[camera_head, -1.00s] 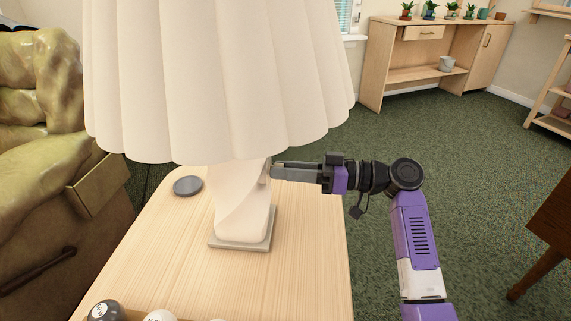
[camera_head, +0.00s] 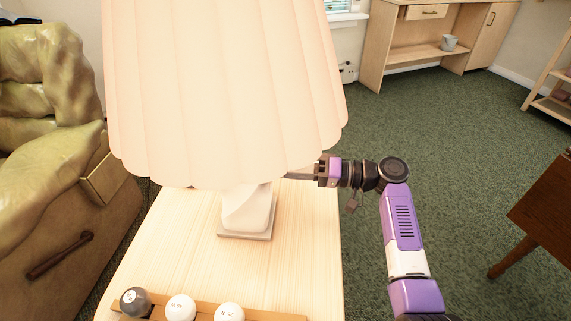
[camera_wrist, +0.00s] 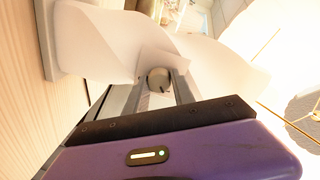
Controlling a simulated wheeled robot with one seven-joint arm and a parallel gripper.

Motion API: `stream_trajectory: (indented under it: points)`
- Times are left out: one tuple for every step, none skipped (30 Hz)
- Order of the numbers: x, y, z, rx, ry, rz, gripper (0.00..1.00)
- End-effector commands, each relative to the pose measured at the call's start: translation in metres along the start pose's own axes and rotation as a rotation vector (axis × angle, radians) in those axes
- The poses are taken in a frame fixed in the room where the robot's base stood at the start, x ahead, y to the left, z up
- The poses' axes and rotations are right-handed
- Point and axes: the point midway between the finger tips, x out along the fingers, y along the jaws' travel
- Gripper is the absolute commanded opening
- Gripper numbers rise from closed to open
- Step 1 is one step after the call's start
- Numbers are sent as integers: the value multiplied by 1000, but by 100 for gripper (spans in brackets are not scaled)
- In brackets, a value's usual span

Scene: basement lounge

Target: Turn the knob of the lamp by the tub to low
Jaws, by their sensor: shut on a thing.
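The lamp (camera_head: 225,85) stands on a light wood table, with a large pleated shade and a twisted white base (camera_head: 245,208) on a square grey foot. The shade looks warmly lit. In the wrist view, the small round grey knob (camera_wrist: 158,80) sits on a pale square plate on the lamp base (camera_wrist: 95,42). My gripper (camera_wrist: 160,88) is shut on the knob, one finger on each side. In the head view, my gripper (camera_head: 300,176) reaches in from the right under the shade's edge, which hides the fingertips and knob. No tub is clearly identifiable.
A green armchair (camera_head: 45,130) stands on the left. Green carpet (camera_head: 430,140) is open on the right, with a dark wooden piece of furniture (camera_head: 545,215) at the right edge.

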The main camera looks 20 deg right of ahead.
Motion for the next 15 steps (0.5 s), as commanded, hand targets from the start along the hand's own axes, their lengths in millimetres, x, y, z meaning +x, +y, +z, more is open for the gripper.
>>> stream_trajectory:
  points:
    - [-1,0,0,13,-1,3,0]
    - [-1,0,0,19,-1,3,0]
    - [-1,1,0,24,-1,3,0]
    - [-1,1,0,27,-2,3,0]
    - [-1,1,0,30,-2,3,0]
    - [-1,1,1,33,-2,3,0]
    - [-1,1,1,34,-2,3,0]
    - [-1,2,1,35,-2,3,0]
    - [-1,2,1,36,-2,3,0]
    - [-1,2,1,36,-2,3,0]
    - [-1,2,1,36,-2,3,0]
    - [-1,2,1,36,-2,3,0]
    - [-1,2,1,36,-2,3,0]
    - [-1,2,1,36,-2,3,0]
    - [-1,2,1,36,-2,3,0]
